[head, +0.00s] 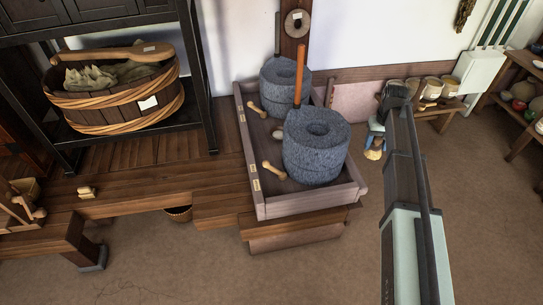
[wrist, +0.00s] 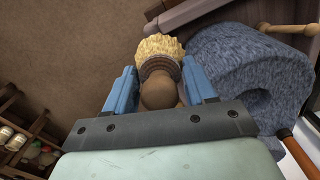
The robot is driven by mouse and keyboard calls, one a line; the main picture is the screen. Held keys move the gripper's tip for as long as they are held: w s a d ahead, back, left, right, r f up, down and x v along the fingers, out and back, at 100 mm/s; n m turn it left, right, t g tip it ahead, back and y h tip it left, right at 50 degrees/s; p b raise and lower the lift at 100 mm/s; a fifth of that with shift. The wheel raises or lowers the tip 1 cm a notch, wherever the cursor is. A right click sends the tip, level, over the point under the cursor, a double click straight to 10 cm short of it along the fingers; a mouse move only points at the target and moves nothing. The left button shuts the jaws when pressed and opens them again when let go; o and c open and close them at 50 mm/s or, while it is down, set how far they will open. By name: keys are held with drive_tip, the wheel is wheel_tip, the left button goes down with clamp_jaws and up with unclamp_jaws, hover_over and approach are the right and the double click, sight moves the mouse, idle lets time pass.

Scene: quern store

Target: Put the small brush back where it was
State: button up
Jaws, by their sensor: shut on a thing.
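The small brush (wrist: 160,48) has pale yellow bristles and a rounded brown wooden handle end. In the wrist view it sits between the two blue fingers of my gripper (wrist: 160,85), which is shut on it. In the head view my gripper (head: 375,132) is in the air to the right of the wooden tray with the querns. The brush's bristles (head: 374,154) show below the fingers there, pointing down. The handle is mostly hidden in the head view.
The wooden tray (head: 310,206) holds two grey stone querns (head: 317,150), an orange-brown upright rod (head: 300,72) and wooden pieces (head: 273,170). A low shelf with jars (head: 432,88) stands behind my gripper. A wooden tub (head: 116,103) sits at left.

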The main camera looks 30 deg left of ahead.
drive_tip(key=s+a+r+n, duration=0.1)
drive_tip(key=s+a+n, duration=0.15)
drive_tip(key=a, duration=1.55)
drive_tip(key=s+a+r+n, duration=0.1)
drive_tip(key=a+n, duration=0.2)
drive_tip(key=a, duration=1.5)
drive_tip(key=shift+w+a+f+n, duration=0.35)
drive_tip(key=shift+a+f+n, duration=1.2)
drive_tip(key=shift+f, duration=3.45)
drive_tip(key=shift+w+a+f+n, duration=0.55)
drive_tip(key=shift+a+f, duration=1.95)
drive_tip(key=shift+f, duration=2.5)
drive_tip(key=shift+w+a+f+n, duration=0.15)
drive_tip(key=shift+a+f+n, duration=1.5)
drive_tip(key=shift+f, duration=3.35)
drive_tip(key=shift+a+m, duration=0.35)
drive_tip(key=shift+m, duration=0.05)
drive_tip(key=o, duration=1)
drive_tip(key=shift+f, duration=0.1)
